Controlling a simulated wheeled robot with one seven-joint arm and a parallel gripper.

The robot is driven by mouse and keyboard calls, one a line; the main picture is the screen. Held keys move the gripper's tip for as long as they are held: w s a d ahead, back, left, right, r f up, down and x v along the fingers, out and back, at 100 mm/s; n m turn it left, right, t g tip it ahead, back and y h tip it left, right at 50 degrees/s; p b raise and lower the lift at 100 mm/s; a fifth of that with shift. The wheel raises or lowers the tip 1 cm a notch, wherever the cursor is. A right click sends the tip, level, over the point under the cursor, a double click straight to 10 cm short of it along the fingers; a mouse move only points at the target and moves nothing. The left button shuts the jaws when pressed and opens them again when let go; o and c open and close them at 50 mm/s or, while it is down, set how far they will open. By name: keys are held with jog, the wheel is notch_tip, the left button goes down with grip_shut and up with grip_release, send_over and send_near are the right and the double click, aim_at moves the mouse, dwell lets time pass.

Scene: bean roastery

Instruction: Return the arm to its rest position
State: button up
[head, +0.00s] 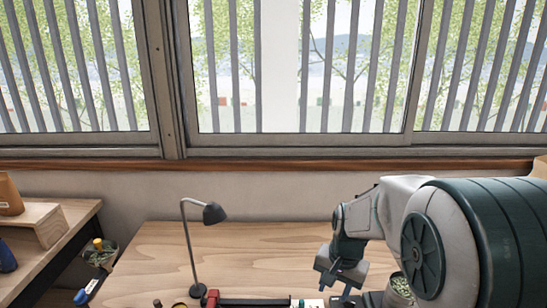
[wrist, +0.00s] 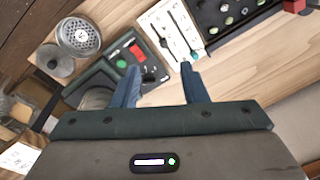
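My gripper (head: 340,288) hangs over the right part of the wooden table in the head view, with my arm reaching in from the right. In the wrist view my gripper (wrist: 160,85) has its two blue-grey fingers apart, and nothing is held between them. The fingertips point at a table top with several items below them. How high the fingertips are above these items is hard to tell.
The wooden table (head: 250,250) carries a desk lamp (head: 213,213). The wrist view shows a dark tray (wrist: 100,75), a white board (wrist: 170,30) with tools, a black case (wrist: 225,15) and a round perforated metal container (wrist: 78,36). A side shelf (head: 60,245) stands left.

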jog(key=s+r+n+t, duration=0.1)
jog(key=s+r+n, duration=0.2)
jog(key=s, duration=0.5)
jog(key=s+r+n+t, duration=0.1)
jog(key=s+r+n, duration=0.2)
jog(key=s, duration=0.5)
jog(key=shift+s+d+r+h, duration=0.25)
jog(key=shift+s+r+h, duration=0.15)
jog(key=shift+r, duration=0.5)
